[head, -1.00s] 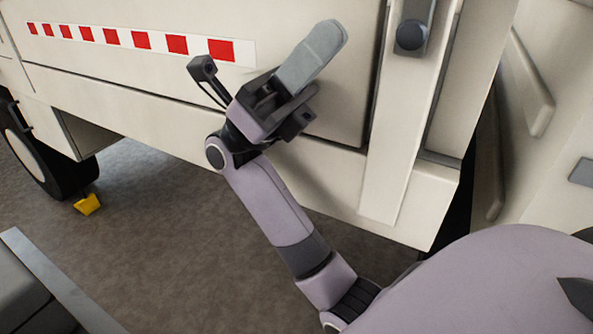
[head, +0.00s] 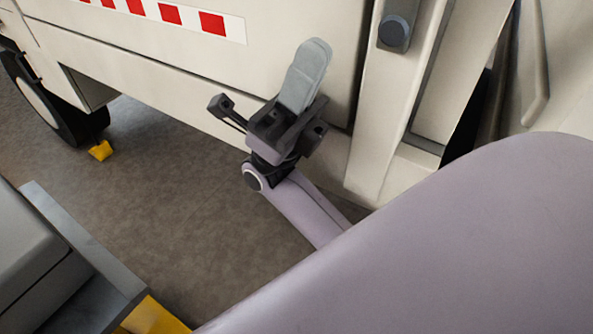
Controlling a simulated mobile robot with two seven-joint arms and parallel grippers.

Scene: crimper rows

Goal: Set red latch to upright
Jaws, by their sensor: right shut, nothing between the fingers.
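No red latch shows in the head view. My right gripper (head: 305,75) is shut and empty, pointing up in front of the cream vehicle side panel (head: 200,75). I cannot tell whether its fingers touch the panel. A grey latch-like fitting with a round dark knob (head: 394,31) sits on the pale post (head: 375,130), up and to the right of the gripper. The top of this fitting is cut off by the picture edge. My left gripper is not in view.
A red and white striped strip (head: 190,18) runs along the panel. A black wheel (head: 52,105) with a yellow chock (head: 101,150) stands at the left. A grey box-like thing (head: 35,250) with a ledge is at the lower left. Bare floor (head: 175,190) lies between.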

